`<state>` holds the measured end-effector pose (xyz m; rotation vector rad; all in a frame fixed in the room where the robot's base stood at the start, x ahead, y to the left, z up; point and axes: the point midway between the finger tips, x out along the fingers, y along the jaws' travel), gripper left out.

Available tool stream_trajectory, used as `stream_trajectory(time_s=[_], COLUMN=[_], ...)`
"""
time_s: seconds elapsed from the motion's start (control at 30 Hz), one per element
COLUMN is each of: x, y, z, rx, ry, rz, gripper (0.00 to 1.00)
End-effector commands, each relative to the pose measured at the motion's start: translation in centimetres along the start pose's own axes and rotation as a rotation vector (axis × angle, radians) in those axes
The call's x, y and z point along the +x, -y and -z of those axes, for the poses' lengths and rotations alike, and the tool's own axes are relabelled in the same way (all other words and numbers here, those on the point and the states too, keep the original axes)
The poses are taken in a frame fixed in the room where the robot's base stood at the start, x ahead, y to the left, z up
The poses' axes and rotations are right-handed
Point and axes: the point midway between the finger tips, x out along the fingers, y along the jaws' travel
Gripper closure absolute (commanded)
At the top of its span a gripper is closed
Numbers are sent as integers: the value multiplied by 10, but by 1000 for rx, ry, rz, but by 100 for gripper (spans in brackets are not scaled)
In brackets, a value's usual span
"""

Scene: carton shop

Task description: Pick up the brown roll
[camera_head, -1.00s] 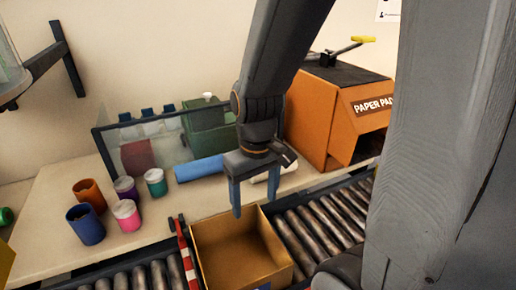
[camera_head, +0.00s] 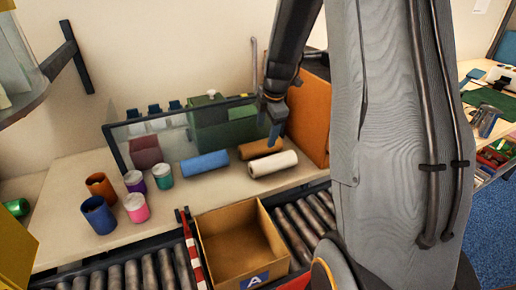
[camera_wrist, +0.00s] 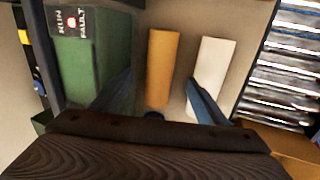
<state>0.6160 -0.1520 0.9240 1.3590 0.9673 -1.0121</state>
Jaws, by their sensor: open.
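The brown roll (camera_head: 260,148) lies on the table between the green machine and the white roll (camera_head: 275,164). In the wrist view, the brown roll (camera_wrist: 162,68) runs up the picture between my two blue fingers, its near end low between them. My gripper (camera_head: 274,132) is open and empty at the brown roll, pointing down; it also shows in the wrist view (camera_wrist: 161,92). The right finger overlaps the near part of the white roll (camera_wrist: 214,68) in the wrist view. I cannot tell the exact height of the fingertips above the table.
A green machine (camera_wrist: 78,60) stands close left of the brown roll. A blue roll (camera_head: 204,163) lies to the left in the head view. An open carton (camera_head: 215,235) sits on the roller conveyor in front. Several coloured cups stand at the table's left. An orange machine (camera_head: 312,120) stands right.

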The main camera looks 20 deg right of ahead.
Motion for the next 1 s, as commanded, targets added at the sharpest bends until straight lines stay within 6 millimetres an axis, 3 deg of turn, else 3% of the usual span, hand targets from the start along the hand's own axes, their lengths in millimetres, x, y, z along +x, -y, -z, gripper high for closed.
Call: stream_trajectory(time_s=[0.7,1.0], x=[69,74], y=[1,1], z=[8,8], rx=[-1,-1], ry=[-1,0], rz=[2,1], gripper=[32,32])
